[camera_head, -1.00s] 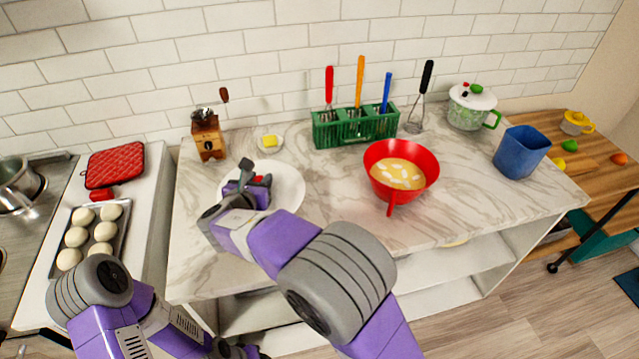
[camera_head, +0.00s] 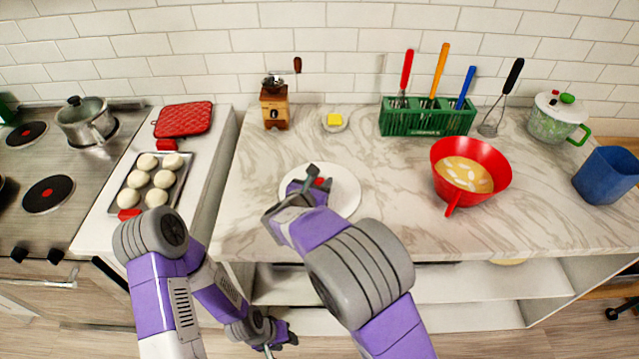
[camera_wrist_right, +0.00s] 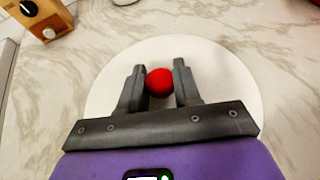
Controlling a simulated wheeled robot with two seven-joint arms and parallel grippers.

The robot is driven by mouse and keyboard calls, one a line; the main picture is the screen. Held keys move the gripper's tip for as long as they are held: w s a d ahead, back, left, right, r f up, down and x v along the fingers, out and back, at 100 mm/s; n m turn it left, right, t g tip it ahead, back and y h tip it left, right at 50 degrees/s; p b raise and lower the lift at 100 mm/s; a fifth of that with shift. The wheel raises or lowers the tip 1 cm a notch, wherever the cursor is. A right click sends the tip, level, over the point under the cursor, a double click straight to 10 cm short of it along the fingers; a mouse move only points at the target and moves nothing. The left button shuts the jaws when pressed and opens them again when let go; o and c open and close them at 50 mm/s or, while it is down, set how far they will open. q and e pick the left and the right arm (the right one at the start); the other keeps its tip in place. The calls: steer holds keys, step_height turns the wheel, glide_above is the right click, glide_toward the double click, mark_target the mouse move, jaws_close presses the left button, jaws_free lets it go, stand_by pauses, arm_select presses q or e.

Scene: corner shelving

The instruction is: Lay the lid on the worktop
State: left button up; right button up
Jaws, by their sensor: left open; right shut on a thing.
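The lid (camera_head: 346,188) is a white disc with a red knob (camera_wrist_right: 160,82), over the left part of the marble worktop (camera_head: 400,230). My right gripper (camera_head: 314,182) is shut on the knob from above; in the right wrist view its two fingers (camera_wrist_right: 158,88) stand on either side of it. The lid looks level, but I cannot tell whether its underside touches the worktop. My left gripper (camera_head: 277,342) is open and empty, low in front of the worktop's shelves.
A red bowl (camera_head: 498,173), green utensil rack (camera_head: 425,120), green-white pot (camera_head: 553,125) and blue container (camera_head: 606,178) stand to the right. A bun tray (camera_head: 178,188) lies left, beyond a gap.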

steer(key=shift+f, duration=0.2)
steer(key=o, duration=1.1)
steer(key=shift+c, duration=0.2)
steer(key=shift+r, duration=0.15)
steer(key=shift+s+a+r, duration=0.1)
steer(key=shift+r, duration=0.1)
steer(key=p+v, duration=0.2)
steer(key=v, duration=0.9)
steer(key=shift+s+r, duration=0.1)
steer(key=shift+s, duration=0.25)
